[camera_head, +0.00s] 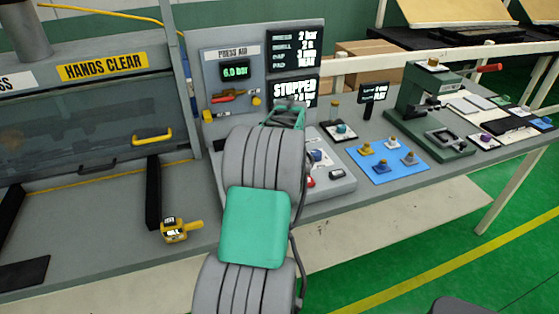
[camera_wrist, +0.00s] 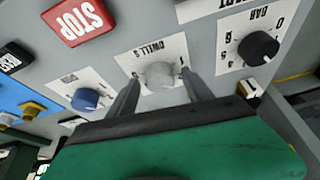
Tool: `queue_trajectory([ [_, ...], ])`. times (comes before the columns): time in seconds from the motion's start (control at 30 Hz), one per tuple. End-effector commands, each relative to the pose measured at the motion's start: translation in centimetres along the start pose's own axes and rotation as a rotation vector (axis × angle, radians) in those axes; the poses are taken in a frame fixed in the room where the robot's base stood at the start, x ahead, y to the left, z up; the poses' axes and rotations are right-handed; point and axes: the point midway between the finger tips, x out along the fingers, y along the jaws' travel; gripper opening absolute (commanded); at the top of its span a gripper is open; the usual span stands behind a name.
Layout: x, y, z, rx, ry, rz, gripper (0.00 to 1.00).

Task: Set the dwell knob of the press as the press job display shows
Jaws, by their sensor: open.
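The dwell knob (camera_wrist: 160,75) is a light grey round knob on a white label plate marked DWELL S, upside down in the wrist view. My gripper (camera_wrist: 159,88) is open, with one dark finger at each side of the knob; contact cannot be told. The knob's pointer is not clear. In the head view my gripper (camera_head: 287,115) is over the press panel and hides the knob. The press job display (camera_head: 296,51) is a black screen with white text; its dwell line seems to read 2 s. A screen below it (camera_head: 294,92) reads STOPPED.
A black BAR knob (camera_wrist: 258,48), a blue knob (camera_wrist: 86,99) and a red STOP button (camera_wrist: 78,20) surround the dwell knob. A blue mat (camera_head: 383,172) with several clips and a green hand press (camera_head: 425,110) stand to the right.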

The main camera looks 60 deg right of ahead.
Motion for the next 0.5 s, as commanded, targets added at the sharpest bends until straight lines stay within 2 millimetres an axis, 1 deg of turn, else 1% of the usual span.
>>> queue_trajectory([
  [0.07, -0.2, 0.0, 0.0, 0.0, 0.001, 0.0, 0.59],
  [0.17, -1.4, 0.1, -0.1, 0.001, 0.004, 0.002, 0.59],
  [0.4, -6.2, 0.1, 0.0, 0.0, 0.003, 0.002, 0.59],
  [0.5, -7.4, 0.0, 0.0, 0.0, 0.002, 0.001, 0.59],
])
